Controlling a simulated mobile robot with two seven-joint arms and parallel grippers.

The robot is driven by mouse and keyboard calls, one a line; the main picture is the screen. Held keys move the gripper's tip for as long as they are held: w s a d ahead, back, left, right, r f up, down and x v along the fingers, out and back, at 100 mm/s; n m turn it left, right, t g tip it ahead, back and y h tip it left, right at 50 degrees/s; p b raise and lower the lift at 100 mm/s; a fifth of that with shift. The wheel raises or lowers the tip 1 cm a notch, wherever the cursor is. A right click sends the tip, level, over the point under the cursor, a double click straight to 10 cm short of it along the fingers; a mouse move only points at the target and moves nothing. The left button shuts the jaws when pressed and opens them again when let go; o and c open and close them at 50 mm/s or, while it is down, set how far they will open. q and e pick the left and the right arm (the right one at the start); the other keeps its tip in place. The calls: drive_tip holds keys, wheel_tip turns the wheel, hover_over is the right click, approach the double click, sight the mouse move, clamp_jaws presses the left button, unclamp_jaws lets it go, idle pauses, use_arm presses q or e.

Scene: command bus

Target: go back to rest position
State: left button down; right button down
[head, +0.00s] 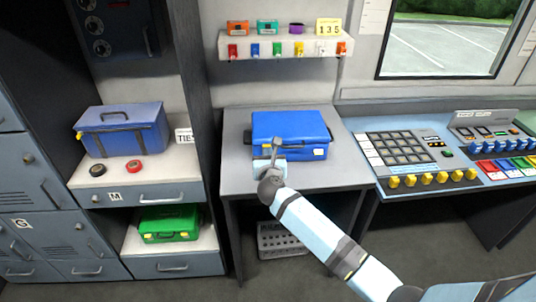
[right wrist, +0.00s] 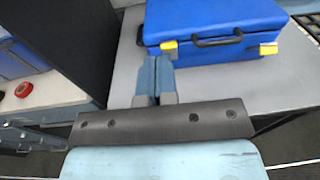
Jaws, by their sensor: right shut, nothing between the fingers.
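My right gripper (head: 268,158) reaches in from the lower right in the head view and hangs at the front of the blue case on the grey table. In the right wrist view its fingers (right wrist: 154,80) are together and empty, with the table top beyond them. The blue case (head: 290,133) lies closed on the table (head: 335,178). In the right wrist view the case (right wrist: 215,25) shows its black handle and yellow latches just beyond and right of the fingertips. My left gripper is in neither view.
A control desk (head: 420,155) with buttons stands right of the table. A shelf (head: 285,46) with colored tags hangs above. At left, a drawer cabinet holds a blue bag (head: 122,130) and tape rolls (head: 133,167), with a green case (head: 168,223) below. A grey crate (head: 278,240) sits under the table.

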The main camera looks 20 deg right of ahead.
drive_tip(key=s+a+f+m+g+y, duration=0.2)
drive_tip(key=s+a+f+m+y, duration=0.1)
drive_tip(key=s+f+m, duration=0.6)
drive_tip(key=s+a+f+m+g+y, duration=0.2)
drive_tip(key=s+f+m+y, duration=0.15)
drive_tip(key=s+f, duration=0.55)
drive_tip(key=s+a+m+g+y, duration=0.1)
drive_tip(key=s+a+m+y, duration=0.1)
drive_tip(key=s+m, duration=1.4)
drive_tip(key=s, duration=0.5)
drive_tip(key=shift+a+m, duration=0.35)
drive_tip(key=shift+y, duration=0.25)
